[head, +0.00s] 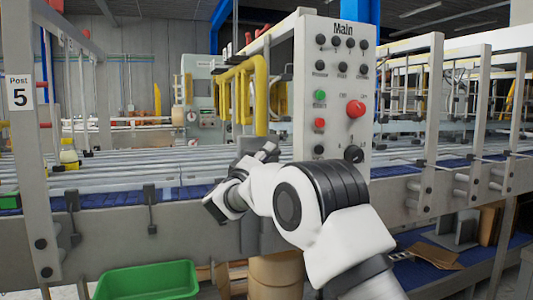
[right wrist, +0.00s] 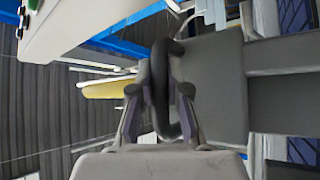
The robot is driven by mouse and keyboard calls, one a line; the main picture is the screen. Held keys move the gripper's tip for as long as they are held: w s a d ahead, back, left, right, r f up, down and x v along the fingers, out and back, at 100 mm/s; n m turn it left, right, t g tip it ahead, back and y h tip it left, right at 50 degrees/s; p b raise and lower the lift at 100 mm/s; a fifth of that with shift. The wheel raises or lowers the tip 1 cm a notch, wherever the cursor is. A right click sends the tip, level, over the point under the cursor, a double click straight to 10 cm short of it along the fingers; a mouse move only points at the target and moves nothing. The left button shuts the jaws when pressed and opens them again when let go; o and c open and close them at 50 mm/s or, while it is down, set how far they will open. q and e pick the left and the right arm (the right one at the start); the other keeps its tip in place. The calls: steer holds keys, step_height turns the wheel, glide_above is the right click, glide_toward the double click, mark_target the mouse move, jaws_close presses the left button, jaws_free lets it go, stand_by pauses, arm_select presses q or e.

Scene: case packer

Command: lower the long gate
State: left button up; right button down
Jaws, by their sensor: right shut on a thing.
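My right gripper (head: 238,178) reaches the conveyor frame beside the Main panel post. In the right wrist view, its two fingers (right wrist: 160,98) are shut on a black loop handle (right wrist: 162,62). The handle stands in front of a flat grey plate (right wrist: 208,85); I cannot tell how it is joined to it. In the head view the handle is hidden or too small to make out behind my gripper. A yellow barred frame (head: 260,90) stands raised behind the panel; I cannot tell whether it is the long gate. My left gripper is not in view.
The Main control panel (head: 336,90), with a red knob (head: 355,109) and several buttons, stands close above my right arm. The Post 5 upright (head: 25,120) is at left. A green bin (head: 147,281) sits below the conveyor's grey side rail (head: 120,222).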

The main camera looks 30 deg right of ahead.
step_height(320, 180, down, 19)
steer(key=b, duration=0.3)
steer(key=shift+f, duration=0.2)
steer(key=shift+f, duration=0.1)
steer(key=c, duration=1.1)
jaws_free()
steer(key=shift+d, duration=0.1)
steer(key=shift+c, duration=0.2)
steer(key=v, duration=1.2)
